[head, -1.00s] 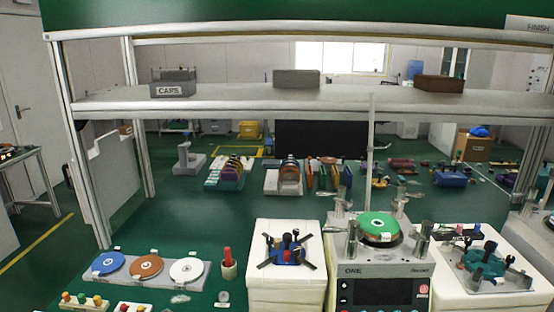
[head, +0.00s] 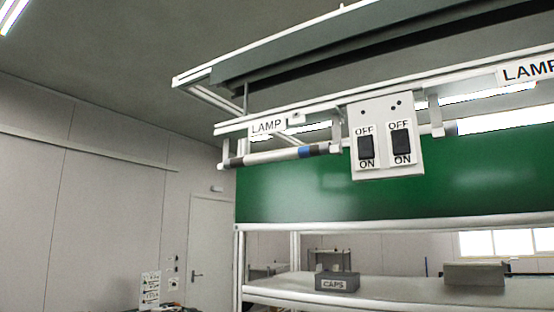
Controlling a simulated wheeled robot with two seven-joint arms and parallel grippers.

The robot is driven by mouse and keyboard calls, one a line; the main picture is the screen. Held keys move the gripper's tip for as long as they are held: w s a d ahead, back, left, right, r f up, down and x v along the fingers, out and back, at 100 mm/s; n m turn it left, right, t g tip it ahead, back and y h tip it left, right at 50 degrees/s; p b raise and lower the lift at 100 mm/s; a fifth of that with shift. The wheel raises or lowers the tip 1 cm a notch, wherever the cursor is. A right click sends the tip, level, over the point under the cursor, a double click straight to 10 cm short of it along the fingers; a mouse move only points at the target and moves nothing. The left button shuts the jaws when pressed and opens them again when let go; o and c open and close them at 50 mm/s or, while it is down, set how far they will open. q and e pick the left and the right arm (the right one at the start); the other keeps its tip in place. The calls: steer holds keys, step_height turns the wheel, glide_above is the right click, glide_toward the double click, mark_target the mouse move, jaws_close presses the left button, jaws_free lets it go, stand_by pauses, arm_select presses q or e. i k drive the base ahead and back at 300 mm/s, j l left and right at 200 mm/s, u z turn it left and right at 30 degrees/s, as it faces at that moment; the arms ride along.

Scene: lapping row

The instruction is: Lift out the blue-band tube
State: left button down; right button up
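The blue-band tube (head: 270,156) is in the head view, left of the middle. It is a slim whitish tube with dark ends and a blue band near its right end. It lies almost level in a lamp fixture under a white rail, between a holder at its left end and one at its right end. A LAMP label (head: 267,126) is just above it. A white switch box (head: 385,137) with two black rocker switches, each marked OFF above and ON below, hangs right of the tube. Neither gripper is in view.
A green panel (head: 300,195) stands behind the tube and switches. Below it is a shelf (head: 410,288) with a grey CAPS box (head: 337,281) and another grey box (head: 474,274). A second LAMP label (head: 527,71) is at the upper right. Open space lies left of the frame.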

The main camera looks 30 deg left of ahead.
mark_target(302, 151)
steer(key=i+j, duration=0.15)
steer(key=j, duration=0.25)
steer(key=i+j, duration=0.1)
steer(key=j, duration=0.3)
steer(key=i+j, duration=0.15)
steer(key=j, duration=0.25)
steer(key=i+j, duration=0.15)
steer(key=j, duration=0.25)
steer(key=i+j, duration=0.1)
steer(key=j, duration=0.3)
steer(key=z, duration=0.05)
